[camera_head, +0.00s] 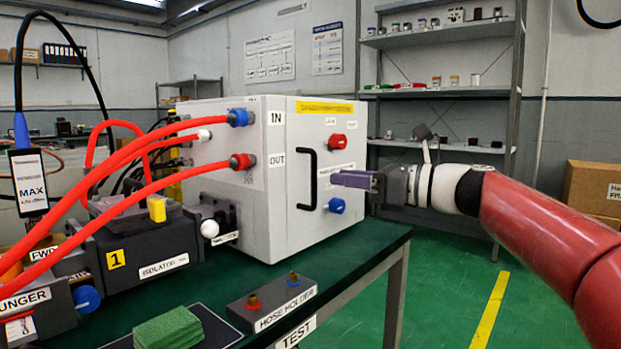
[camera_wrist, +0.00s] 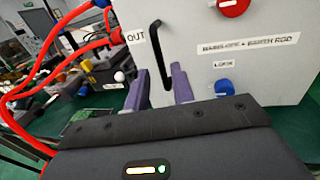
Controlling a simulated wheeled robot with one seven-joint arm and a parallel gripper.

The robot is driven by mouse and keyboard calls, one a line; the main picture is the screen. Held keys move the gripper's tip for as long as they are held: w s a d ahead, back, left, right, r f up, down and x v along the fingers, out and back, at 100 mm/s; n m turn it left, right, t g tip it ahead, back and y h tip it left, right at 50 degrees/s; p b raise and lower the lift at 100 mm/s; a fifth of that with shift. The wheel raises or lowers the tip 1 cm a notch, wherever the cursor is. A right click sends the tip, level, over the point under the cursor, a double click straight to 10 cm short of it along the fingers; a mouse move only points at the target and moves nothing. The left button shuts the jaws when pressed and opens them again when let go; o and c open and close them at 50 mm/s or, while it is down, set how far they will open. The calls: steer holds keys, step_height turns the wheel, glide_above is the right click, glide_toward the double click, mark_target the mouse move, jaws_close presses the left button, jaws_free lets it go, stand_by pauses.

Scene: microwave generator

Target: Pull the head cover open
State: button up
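The head cover (camera_head: 345,225) is the light grey front face of the white box and sits flush with it. Its black vertical bar handle (camera_head: 301,180) is near the left edge; it also shows in the wrist view (camera_wrist: 154,52). My gripper (camera_head: 340,181) is just right of the handle in the head view, its purple fingers pointing at it with a small gap. In the wrist view my gripper (camera_wrist: 159,88) has its fingers spread, one on each side of the handle's lower part. It holds nothing; contact with the handle is not visible.
Red hoses (camera_head: 130,188) run into the box's left side. A hose holder (camera_head: 272,303) and green pads (camera_head: 169,328) lie on the green bench (camera_head: 375,243). Red and blue knobs (camera_head: 337,206) stick out near the handle. Green floor (camera_head: 440,300) to the right is clear.

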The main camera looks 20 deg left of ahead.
glide_above(314, 207)
steer(key=shift+w+a+p, duration=0.1)
steer(key=shift+w+p, duration=0.15)
steer(key=shift+p, duration=0.1)
steer(key=shift+c, duration=0.5)
jaws_close()
